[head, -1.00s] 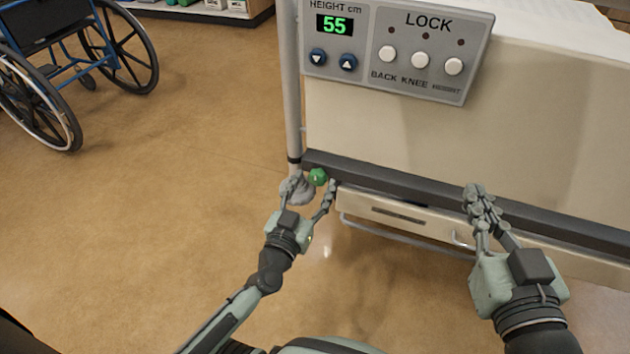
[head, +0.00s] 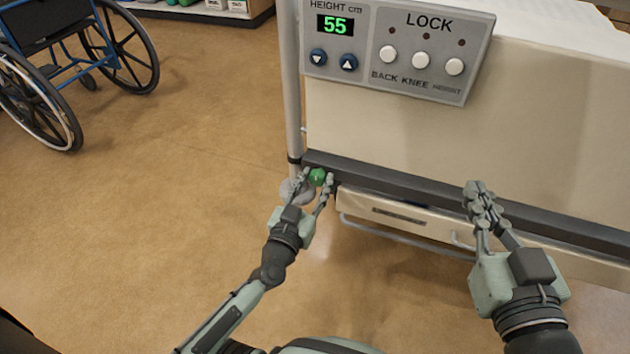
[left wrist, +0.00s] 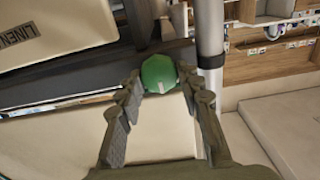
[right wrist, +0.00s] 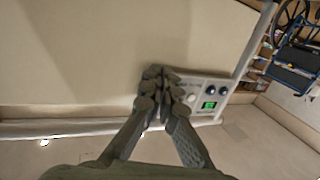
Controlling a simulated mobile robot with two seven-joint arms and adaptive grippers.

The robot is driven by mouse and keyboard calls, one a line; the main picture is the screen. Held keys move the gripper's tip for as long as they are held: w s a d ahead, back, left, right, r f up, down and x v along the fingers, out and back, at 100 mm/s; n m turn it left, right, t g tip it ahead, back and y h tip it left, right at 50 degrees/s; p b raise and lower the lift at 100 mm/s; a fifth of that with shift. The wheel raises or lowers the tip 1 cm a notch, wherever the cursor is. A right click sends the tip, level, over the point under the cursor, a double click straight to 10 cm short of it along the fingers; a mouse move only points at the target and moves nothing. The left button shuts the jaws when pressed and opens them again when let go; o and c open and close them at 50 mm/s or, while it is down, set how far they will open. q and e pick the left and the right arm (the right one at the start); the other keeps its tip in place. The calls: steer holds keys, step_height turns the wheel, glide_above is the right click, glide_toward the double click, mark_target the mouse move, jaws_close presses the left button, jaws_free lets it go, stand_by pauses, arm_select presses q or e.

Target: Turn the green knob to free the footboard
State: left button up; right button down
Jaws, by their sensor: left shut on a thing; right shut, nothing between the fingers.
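The green knob (head: 317,177) sits at the left end of the dark rail, low on the footboard (head: 440,150). My left gripper (head: 317,179) is shut on it, one finger on each side. In the left wrist view the green knob (left wrist: 159,74) lies between the fingertips of my left gripper (left wrist: 158,85), with a pale mark on its face. My right gripper (head: 477,192) is shut and empty in front of the rail, to the right. It also shows shut in the right wrist view (right wrist: 158,75).
A control panel (head: 397,48) reading 55 is on the footboard above. A grey upright pole (head: 293,90) stands just left of the knob. A drawer-like panel labelled LINEN (left wrist: 50,30) shows in the left wrist view. A wheelchair (head: 75,70) stands far left on open floor.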

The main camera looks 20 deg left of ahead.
arm_select(q)
steer(key=n+p, duration=0.1)
steer(key=n, duration=0.3)
steer(key=shift+a+n, duration=0.1)
steer(key=shift+n, duration=0.5)
steer(key=n, duration=0.2)
steer(key=shift+n, duration=0.4)
arm_select(e)
steer(key=s+d+f+g+h, duration=0.1)
steer(key=d+f+g+h, duration=0.2)
steer(key=f, duration=0.4)
arm_select(q)
steer(key=shift+f+n, duration=0.1)
steer(key=shift+n, duration=1.7)
steer(key=shift+a+n, duration=0.1)
steer(key=shift+n, duration=0.3)
steer(key=n, duration=0.2)
steer(key=shift+f+n, duration=0.1)
steer(key=shift+n, duration=0.2)
steer(key=shift+n+b, duration=0.45)
steer(key=shift+n, duration=0.95)
arm_select(e)
step_height(320, 180, up, 6)
steer(key=w+a+t+y, duration=0.1)
steer(key=a+t+y, duration=0.1)
steer(key=shift+a+t+y, duration=0.3)
steer(key=shift+a, duration=0.05)
steer(key=shift+r, duration=0.2)
